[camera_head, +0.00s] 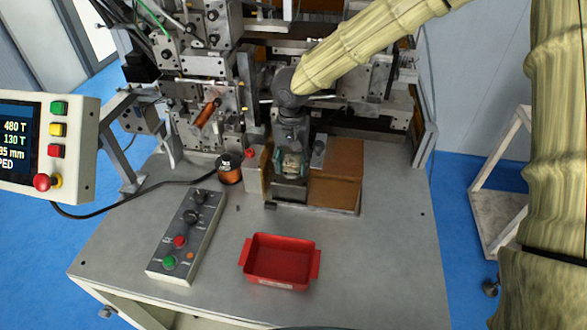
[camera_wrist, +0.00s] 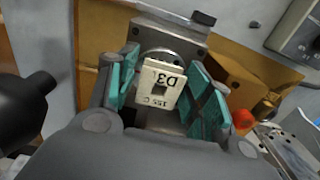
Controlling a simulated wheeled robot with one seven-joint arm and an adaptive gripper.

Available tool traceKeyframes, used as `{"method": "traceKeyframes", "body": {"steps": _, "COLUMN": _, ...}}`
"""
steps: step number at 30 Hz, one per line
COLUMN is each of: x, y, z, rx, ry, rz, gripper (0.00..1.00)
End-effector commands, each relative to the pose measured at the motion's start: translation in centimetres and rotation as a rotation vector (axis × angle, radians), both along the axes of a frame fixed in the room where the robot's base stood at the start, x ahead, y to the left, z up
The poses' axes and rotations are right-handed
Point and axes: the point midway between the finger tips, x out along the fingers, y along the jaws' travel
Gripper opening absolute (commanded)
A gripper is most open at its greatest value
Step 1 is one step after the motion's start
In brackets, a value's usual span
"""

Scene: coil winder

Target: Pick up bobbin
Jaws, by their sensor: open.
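The bobbin (camera_wrist: 158,84) is a cream block with a square hole, marked "D3" and "155 C". It sits on a grey metal fixture and also shows in the head view (camera_head: 291,164), partly covered by my gripper. My gripper (camera_wrist: 163,95) is open, with one teal finger pad on each side of the bobbin. Gaps show between the pads and the bobbin in the wrist view. In the head view my gripper (camera_head: 291,160) points down over the fixture.
The winding machine (camera_head: 207,65) rises close behind. A red tray (camera_head: 279,262) stands in front on the grey table (camera_head: 385,270). A button box (camera_head: 186,237) lies to its left. A copper wire spool (camera_head: 229,168) stands left of the fixture. The table's right side is clear.

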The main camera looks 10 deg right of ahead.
Motion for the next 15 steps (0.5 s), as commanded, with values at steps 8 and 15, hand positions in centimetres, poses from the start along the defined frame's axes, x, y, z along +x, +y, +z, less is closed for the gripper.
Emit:
{"method": "traceKeyframes", "body": {"steps": 8, "x": 0.01, "y": 0.05, "z": -0.01, "rx": 0.000, "ry": 0.000, "rz": 0.001, "gripper": 0.45}}
{"method": "traceKeyframes", "body": {"steps": 15, "x": 0.01, "y": 0.04, "z": -0.03, "rx": 0.000, "ry": 0.000, "rz": 0.001, "gripper": 0.25}}
